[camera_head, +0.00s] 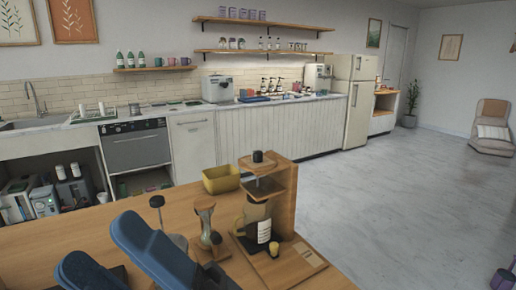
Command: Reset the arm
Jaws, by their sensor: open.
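Two blue rounded parts of my own arm (150,245) rise at the lower left, in front of the wooden table. They hide part of its top. My gripper cannot be made out in this view. A wooden coffee stand (284,200) on the table carries a glass vessel (258,214) with a pale label and a yellowish handle. A small glass piece with a wooden collar (205,215) stands to its left, apart from it. A yellow tub (221,179) sits near the table's back edge.
The wooden table (85,232) fills the lower left. A dark-knobbed rod (157,203) stands beside the blue arm parts. A white counter with a sink and appliances runs along the back wall to a cream fridge (356,92). The grey floor (400,185) at right is largely clear.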

